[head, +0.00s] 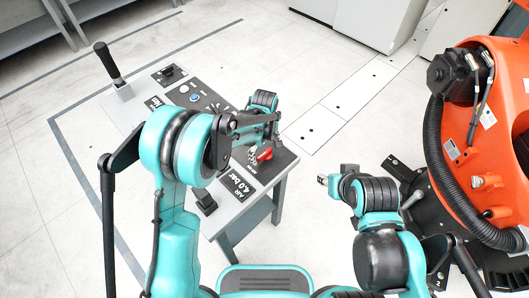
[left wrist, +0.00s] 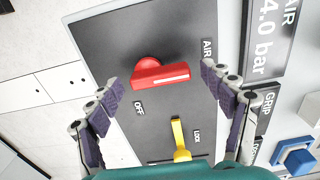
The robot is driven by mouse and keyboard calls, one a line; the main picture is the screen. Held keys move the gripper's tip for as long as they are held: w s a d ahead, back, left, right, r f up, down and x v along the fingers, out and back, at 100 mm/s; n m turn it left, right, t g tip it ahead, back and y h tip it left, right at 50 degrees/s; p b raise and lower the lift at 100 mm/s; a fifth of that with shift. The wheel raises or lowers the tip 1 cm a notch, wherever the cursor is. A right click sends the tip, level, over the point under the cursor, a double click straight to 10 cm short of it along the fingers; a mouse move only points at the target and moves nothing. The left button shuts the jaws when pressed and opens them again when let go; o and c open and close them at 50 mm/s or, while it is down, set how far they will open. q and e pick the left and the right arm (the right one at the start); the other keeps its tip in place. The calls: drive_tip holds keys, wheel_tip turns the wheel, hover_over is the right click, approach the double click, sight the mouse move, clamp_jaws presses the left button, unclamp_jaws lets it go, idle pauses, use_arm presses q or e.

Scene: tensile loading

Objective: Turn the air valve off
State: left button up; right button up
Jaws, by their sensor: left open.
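My left gripper (left wrist: 159,75) is open, with one finger on each side of the handle and gaps between. In the head view its wrist partly hides the panel. My right gripper (head: 323,180) is right of the bench, away from the valve; its finger opening is too small to judge.
A yellow lock lever (left wrist: 180,140) is below the red handle. A blue button (left wrist: 298,160) and "AIR 4.0 bar" sign (left wrist: 272,38) are at right. The bench (head: 122,105) carries a black-handled lever (head: 108,62). A large orange robot (head: 455,165) stands at right.

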use_arm(q)
drive_tip(key=shift+c, duration=0.4)
drive_tip(key=c, duration=1.1)
drive_tip(key=shift+m, duration=0.3)
drive_tip(key=m, duration=0.4)
drive_tip(key=shift+w+a, duration=0.15)
drive_tip(key=shift+w, duration=0.15)
drive_tip(key=m, duration=0.4)
drive_tip(key=shift+w+m, duration=0.25)
drive_tip(key=shift+m, duration=0.15)
drive_tip(key=m, duration=0.4)
drive_tip(key=shift+w, duration=0.3)
drive_tip(key=shift+w+m, duration=0.2)
drive_tip(key=shift+m, duration=2)
